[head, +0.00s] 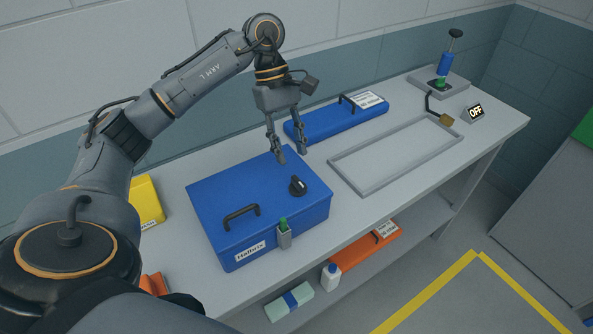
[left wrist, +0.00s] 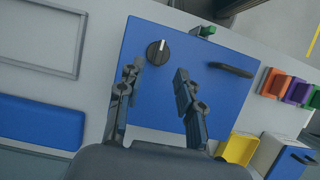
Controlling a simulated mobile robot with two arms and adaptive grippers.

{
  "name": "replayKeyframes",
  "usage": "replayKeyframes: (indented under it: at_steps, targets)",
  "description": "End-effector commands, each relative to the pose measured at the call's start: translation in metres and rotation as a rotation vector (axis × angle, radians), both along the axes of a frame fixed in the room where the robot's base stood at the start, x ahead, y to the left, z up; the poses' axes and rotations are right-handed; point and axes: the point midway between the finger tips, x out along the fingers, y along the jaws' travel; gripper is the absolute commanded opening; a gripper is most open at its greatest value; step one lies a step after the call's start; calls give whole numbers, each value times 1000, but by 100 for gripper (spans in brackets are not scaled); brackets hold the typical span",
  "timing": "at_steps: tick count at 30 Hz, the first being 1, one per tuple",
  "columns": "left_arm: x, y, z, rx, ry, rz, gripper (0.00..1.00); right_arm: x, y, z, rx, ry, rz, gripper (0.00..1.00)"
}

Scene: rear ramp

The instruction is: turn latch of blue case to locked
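The blue case (head: 243,188) sits on the grey bench, its lid shut, with a carry handle (head: 241,214) and a label on its front part. Its black round latch knob (head: 298,185) with a pale mark is on the lid near the right edge. In the left wrist view the knob (left wrist: 158,53) lies ahead of and between the fingers, nearer the left one. My left gripper (head: 291,158) is open and empty, above the back right part of the case and apart from the knob. It also shows in the left wrist view (left wrist: 155,78). My right gripper is in neither view.
A flat blue case (head: 335,121) lies behind, next to an empty grey tray (head: 393,155). A green-topped item (head: 284,232) is at the blue case's front. A yellow bin (head: 147,203) stands left. An OFF sign (head: 475,112) and a lever (head: 437,107) are at the far right.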

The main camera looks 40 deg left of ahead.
Motion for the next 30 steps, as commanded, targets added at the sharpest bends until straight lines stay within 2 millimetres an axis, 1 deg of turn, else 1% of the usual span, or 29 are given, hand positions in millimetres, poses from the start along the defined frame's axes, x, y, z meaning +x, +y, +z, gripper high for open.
replayKeyframes:
  at_steps: [1,3,7,10,15,23,26,27,28,29,30]
  targets:
    - [-3,-4,-9,1,6,-2,36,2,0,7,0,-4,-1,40]
    - [-5,-9,-22,0,6,-2,36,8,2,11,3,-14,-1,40]
    - [-8,-17,-42,-1,4,-2,36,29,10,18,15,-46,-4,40]
    - [-9,-21,-53,0,2,-2,36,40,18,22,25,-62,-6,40]
    - [-11,-25,-63,0,0,-1,36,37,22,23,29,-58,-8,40]
    - [-10,-25,-64,0,0,-1,36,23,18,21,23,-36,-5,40]
    - [-10,-25,-64,0,0,-1,18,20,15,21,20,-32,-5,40]
    - [-10,-25,-64,0,0,-1,9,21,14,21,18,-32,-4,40]
    - [-10,-25,-64,0,0,-1,3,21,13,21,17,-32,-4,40]
    - [-11,-25,-64,0,0,-1,0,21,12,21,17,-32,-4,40]
    - [-10,-25,-64,0,0,-1,0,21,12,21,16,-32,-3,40]
